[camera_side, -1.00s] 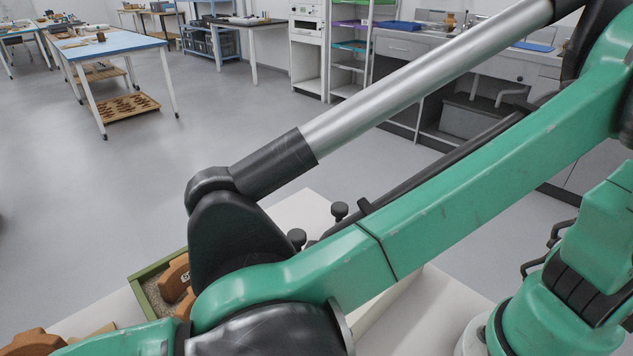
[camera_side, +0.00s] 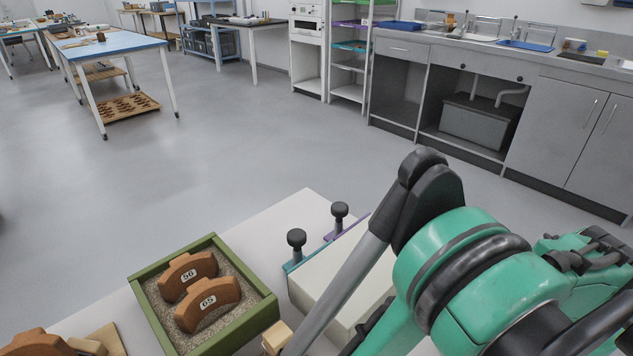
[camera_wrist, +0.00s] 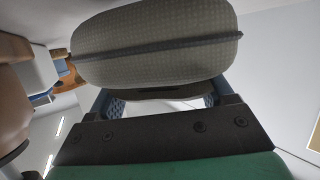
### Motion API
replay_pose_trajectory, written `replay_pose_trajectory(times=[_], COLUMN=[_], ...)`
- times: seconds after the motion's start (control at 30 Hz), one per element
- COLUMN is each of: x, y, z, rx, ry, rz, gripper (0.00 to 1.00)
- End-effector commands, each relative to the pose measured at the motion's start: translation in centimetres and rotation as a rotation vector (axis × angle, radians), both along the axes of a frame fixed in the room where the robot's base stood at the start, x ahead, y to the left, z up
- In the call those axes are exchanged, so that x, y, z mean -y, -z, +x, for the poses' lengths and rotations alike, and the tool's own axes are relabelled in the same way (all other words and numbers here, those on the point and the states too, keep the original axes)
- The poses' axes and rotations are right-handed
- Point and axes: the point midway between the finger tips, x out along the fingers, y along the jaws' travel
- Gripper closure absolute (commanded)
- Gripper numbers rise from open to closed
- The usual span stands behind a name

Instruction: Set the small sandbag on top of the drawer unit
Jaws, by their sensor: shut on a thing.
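The small sandbag (camera_wrist: 155,50) is a plump grey woven bag with a dark seam, large in the wrist view. My gripper (camera_wrist: 160,96) is shut on it, with a blue padded finger showing at each side below the bag. The bag hides the fingertips. In the side view my arm fills the lower right, and neither the gripper nor the sandbag can be made out there.
On the white table, a green-framed sand tray (camera_side: 204,293) holds two brown sherds marked 56 and 65. Right of it stands a pale block with black knobs (camera_side: 297,240). More brown pieces (camera_side: 40,343) lie at lower left. The table's far corner is bare.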

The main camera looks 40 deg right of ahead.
Motion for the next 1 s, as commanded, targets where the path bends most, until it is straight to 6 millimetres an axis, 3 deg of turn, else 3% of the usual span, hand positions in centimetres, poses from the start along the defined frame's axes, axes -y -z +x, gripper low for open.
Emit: replay_pose_trajectory(times=[0.43, 0.47, 0.53, 0.87, 1.0], x=[0.0, 0.0, 0.0, 0.1, 1.8], y=[1.0, 1.1, 1.0, 0.7, 0.0], z=[0.0, 0.0, 0.0, 0.0, 1.3], rx=[-0.001, 0.000, 0.000, 0.000, 0.000], ry=[0.000, 0.000, 0.000, 0.000, 0.004], rz=[0.001, 0.000, 0.000, 0.000, 0.000], gripper=[0.99, 0.23, 0.03, 0.00, 0.00])
